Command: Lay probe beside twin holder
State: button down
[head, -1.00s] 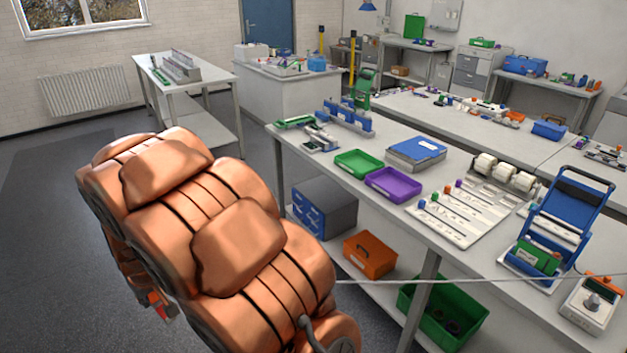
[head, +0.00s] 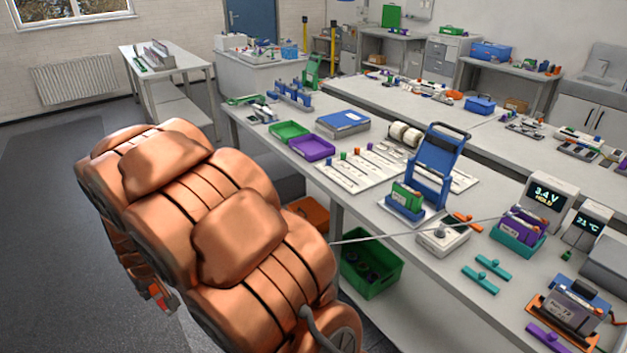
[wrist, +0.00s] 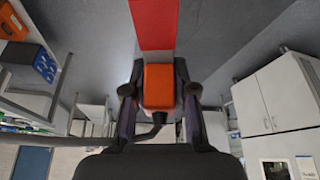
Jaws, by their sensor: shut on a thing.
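My gripper (wrist: 158,85) is shut on the orange probe (wrist: 159,88) in the wrist view, with one dark finger on each side. A dark cable runs from it to the left. In the head view my copper-coloured arm hides most of the gripper; only a small orange-red bit shows at its lower end. A thin pale cable (head: 420,230) stretches from behind my arm to the meter area on the bench. Which stand is the twin holder I cannot tell; candidates are a teal holder with a purple pack (head: 517,232) and an orange-based holder with a grey pack (head: 568,308).
A voltage meter (head: 547,203) reads 3.4 V HOLD. Two teal bars (head: 487,267) lie on the bench, with bare surface (head: 440,290) to their left. A blue upright frame (head: 438,165) and a white dial box (head: 443,236) stand nearby. A green crate (head: 370,268) sits below.

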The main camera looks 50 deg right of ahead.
aim_at(479, 210)
jog(key=k, duration=1.15)
jog(key=z, duration=1.55)
jog(key=i, duration=0.6)
jog(key=u, duration=0.05)
